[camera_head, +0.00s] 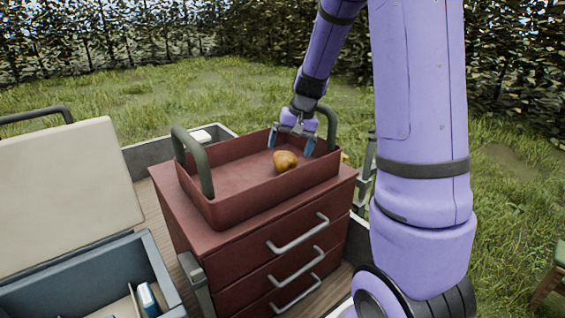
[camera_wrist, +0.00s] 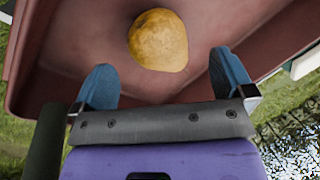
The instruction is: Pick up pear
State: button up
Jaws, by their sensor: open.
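A yellow-brown pear (camera_head: 285,160) lies in the red tray (camera_head: 268,203) near its right end, on top of a red drawer cabinet. The pear also shows in the wrist view (camera_wrist: 158,40), at the top middle, just beyond the fingertips. My gripper (camera_head: 291,142) is open above the tray, close to the pear on its far side in the head view. In the wrist view its two blue fingers (camera_wrist: 164,80) are spread apart with nothing between them. The gap between fingers and pear looks small, but its exact size I cannot tell.
The tray has raised walls and dark green handles (camera_head: 196,160) at both ends; the right handle stands close to my gripper. The red cabinet (camera_head: 260,258) has silver drawer pulls. A blue-grey open box (camera_head: 160,268) with a beige lid stands at left. Grass and hedges surround everything.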

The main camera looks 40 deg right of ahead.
aim_at(286, 160)
jog(key=x, duration=0.5)
jog(key=shift+d, duration=0.1)
jog(key=c, duration=1)
